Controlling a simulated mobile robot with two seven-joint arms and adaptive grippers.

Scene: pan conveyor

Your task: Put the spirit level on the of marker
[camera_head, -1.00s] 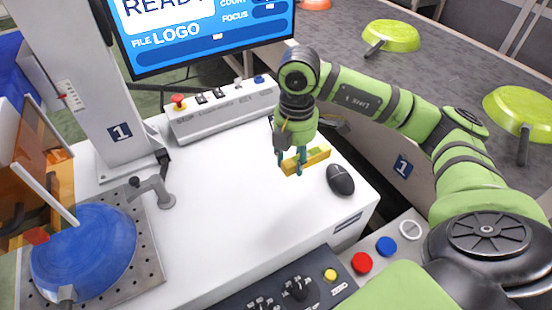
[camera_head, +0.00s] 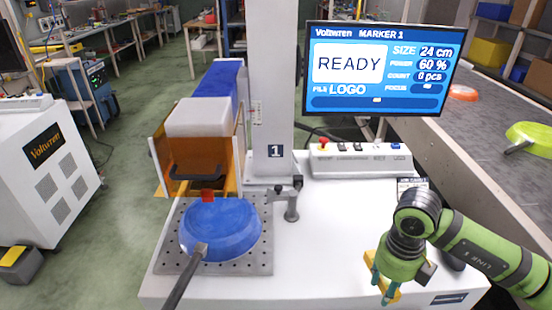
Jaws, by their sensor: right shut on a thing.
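The yellow spirit level (camera_head: 371,262) is gripped by my right gripper (camera_head: 382,286), over the white table at the lower right. My gripper hides part of the level, and I cannot tell whether it touches the table. The marker (camera_head: 204,132) has a white and blue head with an orange guard, left of a grey column. Below it a blue pan (camera_head: 222,228) lies upside down on a perforated plate (camera_head: 262,262), its handle toward me. The screen (camera_head: 376,102) reads "MARKER 1" and "READY". My left gripper is not in view.
A grey clamp lever (camera_head: 291,203) stands right of the plate. A control box (camera_head: 360,160) with a red button sits at the back of the white table (camera_head: 325,255). A dark mouse (camera_head: 452,262) is behind my right arm. A conveyor with pans (camera_head: 530,137) runs at the right. The table middle is clear.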

